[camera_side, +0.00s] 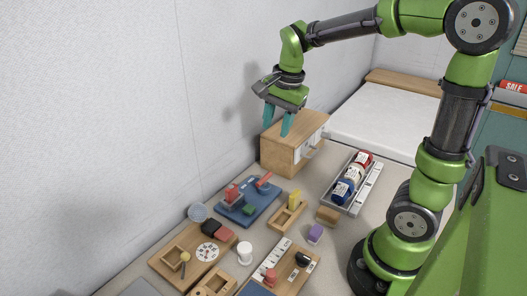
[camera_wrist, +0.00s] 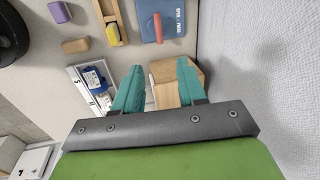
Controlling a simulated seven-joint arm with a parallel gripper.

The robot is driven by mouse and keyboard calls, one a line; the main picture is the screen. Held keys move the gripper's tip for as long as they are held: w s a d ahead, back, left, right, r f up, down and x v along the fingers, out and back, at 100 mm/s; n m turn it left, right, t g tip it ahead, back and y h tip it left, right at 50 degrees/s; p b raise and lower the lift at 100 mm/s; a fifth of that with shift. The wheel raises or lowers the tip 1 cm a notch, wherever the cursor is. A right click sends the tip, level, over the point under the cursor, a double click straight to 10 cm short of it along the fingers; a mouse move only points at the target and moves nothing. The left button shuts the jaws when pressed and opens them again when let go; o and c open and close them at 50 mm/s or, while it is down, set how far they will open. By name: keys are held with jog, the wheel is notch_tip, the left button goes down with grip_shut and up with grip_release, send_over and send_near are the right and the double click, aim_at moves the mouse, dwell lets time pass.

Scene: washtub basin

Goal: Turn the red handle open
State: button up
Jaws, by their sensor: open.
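The red handle (camera_side: 264,179) is a short bar on a blue board (camera_side: 262,204) on the bench, with a red block and a green block on the same board. In the wrist view the red handle (camera_wrist: 158,28) shows at the top, on the blue board (camera_wrist: 178,33), beyond my fingertips. My gripper (camera_side: 277,124) is open and empty, with teal fingers pointing down. It is high above the bench, by the wooden cabinet and apart from the handle. In the wrist view my gripper (camera_wrist: 158,80) shows both fingers spread.
A wooden cabinet (camera_side: 283,150) stands just behind the blue board. A grey tray (camera_side: 335,193) with several cans is to the right. A wooden holder with a yellow block (camera_side: 294,199), a purple block (camera_side: 315,234) and a white cup (camera_side: 245,253) stand nearby. A wall is on the left.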

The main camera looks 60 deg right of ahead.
send_near(265, 178)
jog(key=shift+m, duration=0.4)
jog(key=x, duration=0.8)
jog(key=shift+w, duration=0.1)
grip_shut()
